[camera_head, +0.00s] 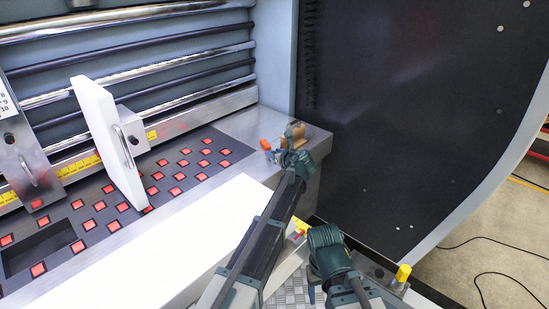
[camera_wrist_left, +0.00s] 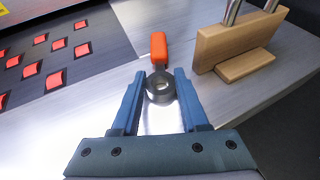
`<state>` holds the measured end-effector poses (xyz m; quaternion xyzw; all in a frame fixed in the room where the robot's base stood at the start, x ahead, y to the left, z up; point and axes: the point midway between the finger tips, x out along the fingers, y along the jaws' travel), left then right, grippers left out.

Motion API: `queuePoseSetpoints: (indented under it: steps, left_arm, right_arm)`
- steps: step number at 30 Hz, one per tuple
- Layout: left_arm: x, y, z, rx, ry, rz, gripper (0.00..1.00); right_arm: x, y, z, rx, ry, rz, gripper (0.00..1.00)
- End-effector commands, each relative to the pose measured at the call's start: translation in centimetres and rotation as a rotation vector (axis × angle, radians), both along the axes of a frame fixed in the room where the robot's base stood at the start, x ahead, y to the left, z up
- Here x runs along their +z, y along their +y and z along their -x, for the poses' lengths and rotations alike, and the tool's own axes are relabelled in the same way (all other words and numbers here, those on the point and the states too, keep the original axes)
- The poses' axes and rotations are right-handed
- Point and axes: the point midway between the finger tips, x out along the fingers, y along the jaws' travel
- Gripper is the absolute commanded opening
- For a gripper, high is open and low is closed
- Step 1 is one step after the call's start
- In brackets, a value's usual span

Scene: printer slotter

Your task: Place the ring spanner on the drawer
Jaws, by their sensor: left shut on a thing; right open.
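The ring spanner has an orange handle (camera_wrist_left: 158,48) and a grey metal ring. In the left wrist view the ring sits between the blue fingertips of my left gripper (camera_wrist_left: 161,88), which is shut on it. The handle points away from me over the metal ledge. In the head view the orange handle (camera_head: 265,144) shows beside my left gripper (camera_head: 278,156) at the ledge's right end. My right gripper (camera_head: 313,284) is low in the head view, open and empty. A white, flat-topped box (camera_head: 180,240) lies in front of the ledge; I cannot tell whether it is the drawer.
A wooden block (camera_wrist_left: 232,40) with metal tools stands close right of the spanner. A dark panel with red squares (camera_head: 175,170) lies left. An upright white plate with a handle (camera_head: 108,140) stands on it. A black side wall (camera_head: 400,110) bounds the right.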

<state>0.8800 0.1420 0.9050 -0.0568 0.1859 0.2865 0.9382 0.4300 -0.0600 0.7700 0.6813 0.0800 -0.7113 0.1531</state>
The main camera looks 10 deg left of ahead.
Motion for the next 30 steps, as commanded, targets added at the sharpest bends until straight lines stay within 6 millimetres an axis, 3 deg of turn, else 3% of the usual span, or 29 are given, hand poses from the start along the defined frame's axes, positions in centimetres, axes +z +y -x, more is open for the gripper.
queuePoseSetpoints:
  steps: [8, 9, 14, 25, 30]
  left_arm:
    - [-0.2, 0.0, 0.0, 0.000, 0.000, 0.000, 0.00]
    - [-0.2, 0.0, 0.0, 0.000, 0.000, 0.000, 0.48]
    - [-0.1, 0.0, 0.0, 0.000, 0.000, 0.000, 0.74]
    - [0.5, -0.1, 0.2, 0.000, 0.000, 0.000, 0.74]
    - [1.7, -1.6, 2.6, -0.003, -0.001, 0.000, 0.74]
  right_arm:
    - [-0.2, 0.0, 0.0, 0.000, 0.000, 0.000, 0.64]
    - [-0.2, 0.0, 0.0, 0.000, 0.000, 0.000, 0.64]
    - [-0.1, 0.0, 0.0, 0.000, 0.000, 0.000, 0.64]
    - [0.5, 0.0, 0.0, 0.000, 0.000, 0.000, 0.64]
    - [1.7, 0.0, 0.0, 0.000, 0.000, 0.000, 0.64]
